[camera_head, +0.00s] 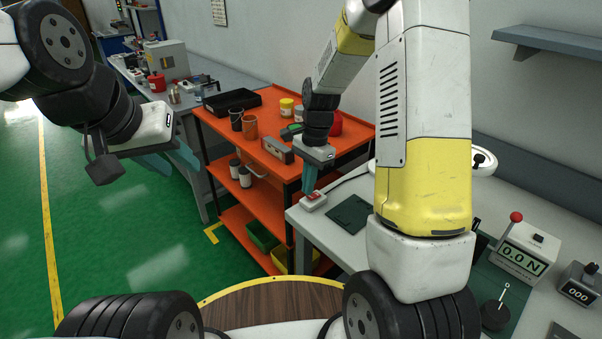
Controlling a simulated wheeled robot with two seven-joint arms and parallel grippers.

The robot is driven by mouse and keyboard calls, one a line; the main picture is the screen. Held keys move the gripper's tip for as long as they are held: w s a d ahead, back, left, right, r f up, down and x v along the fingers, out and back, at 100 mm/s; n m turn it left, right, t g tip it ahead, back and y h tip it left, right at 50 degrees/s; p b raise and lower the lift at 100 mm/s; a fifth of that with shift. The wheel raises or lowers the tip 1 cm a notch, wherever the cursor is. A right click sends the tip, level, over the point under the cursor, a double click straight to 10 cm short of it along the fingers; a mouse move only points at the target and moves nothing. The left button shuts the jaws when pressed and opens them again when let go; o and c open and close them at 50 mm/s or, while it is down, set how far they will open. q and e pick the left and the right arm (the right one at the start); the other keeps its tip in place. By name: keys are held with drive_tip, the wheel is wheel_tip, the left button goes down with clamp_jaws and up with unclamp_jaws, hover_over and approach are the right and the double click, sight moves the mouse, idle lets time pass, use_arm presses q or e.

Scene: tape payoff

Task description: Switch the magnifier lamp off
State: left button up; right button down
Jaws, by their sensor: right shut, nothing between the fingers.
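The magnifier lamp (484,160) is a white ring-shaped head at the right, partly hidden behind my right arm. A small white switch box with a red rocker (313,198) lies at the left edge of the grey bench, and a dark cable runs from it behind my arm. I cannot tell whether the lamp is lit. My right gripper (309,190) points down with its teal fingers shut and empty, right at the switch box; whether they touch it is unclear. My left gripper (168,166) is out at the left over the floor, its teal fingers apart and empty.
An orange cart (218,122) with a black tray, cups and jars stands behind the switch. A dark green mat (349,213) lies beside the switch. A force gauge (523,252) with a red-knobbed lever and a counter (578,284) stand at the right.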

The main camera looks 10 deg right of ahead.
drive_tip(key=shift+f, duration=0.45)
drive_tip(key=shift+a, duration=0.1)
drive_tip(key=shift+s+f, duration=0.1)
drive_tip(key=shift+f, duration=0.05)
drive_tip(key=shift+w+d+r, duration=0.25)
drive_tip(key=shift+w+d, duration=0.2)
drive_tip(key=shift+d, duration=0.15)
drive_tip(key=shift+r, duration=0.15)
